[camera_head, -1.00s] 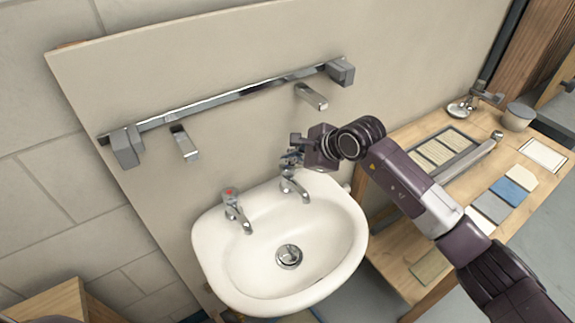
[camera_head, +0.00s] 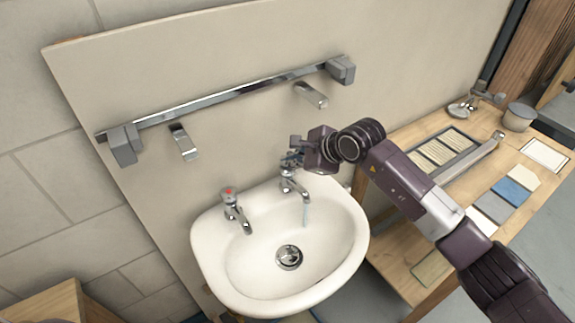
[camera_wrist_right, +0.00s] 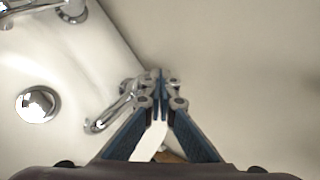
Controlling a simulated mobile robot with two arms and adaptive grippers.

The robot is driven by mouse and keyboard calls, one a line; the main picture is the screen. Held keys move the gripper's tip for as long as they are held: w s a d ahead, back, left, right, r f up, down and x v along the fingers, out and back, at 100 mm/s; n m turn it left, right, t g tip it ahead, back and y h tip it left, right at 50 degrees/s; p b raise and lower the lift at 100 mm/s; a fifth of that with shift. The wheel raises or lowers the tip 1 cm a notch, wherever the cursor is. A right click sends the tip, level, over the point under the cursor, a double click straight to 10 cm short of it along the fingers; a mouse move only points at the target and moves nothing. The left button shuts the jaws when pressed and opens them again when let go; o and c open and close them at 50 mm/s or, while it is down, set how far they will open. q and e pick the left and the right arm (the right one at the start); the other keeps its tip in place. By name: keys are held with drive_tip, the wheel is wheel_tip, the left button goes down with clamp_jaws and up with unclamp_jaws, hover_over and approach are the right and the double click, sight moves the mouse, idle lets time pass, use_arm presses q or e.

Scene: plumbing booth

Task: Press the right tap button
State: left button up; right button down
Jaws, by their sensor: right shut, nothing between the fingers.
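The white basin (camera_head: 330,228) is fixed to the panel and carries two chrome taps. The left tap (camera_head: 236,209) has a red mark on top and shows no water.
A chrome rail (camera_head: 225,98) with grey end blocks and two wall spouts (camera_head: 311,95) (camera_head: 184,142) is on the panel above. A wooden bench (camera_head: 412,243) with sample tiles (camera_head: 515,191) stands at the right, under my right arm. The drain (camera_head: 288,257) is uncovered.

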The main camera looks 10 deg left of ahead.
drive_tip(key=shift+f, duration=0.25)
drive_tip(key=shift+r, duration=0.1)
idle(0.3)
drive_tip(key=shift+r+p, duration=0.3)
drive_tip(key=shift+r, duration=0.75)
drive_tip(key=shift+r+p, duration=0.95)
drive_tip(key=shift+r, duration=1.6)
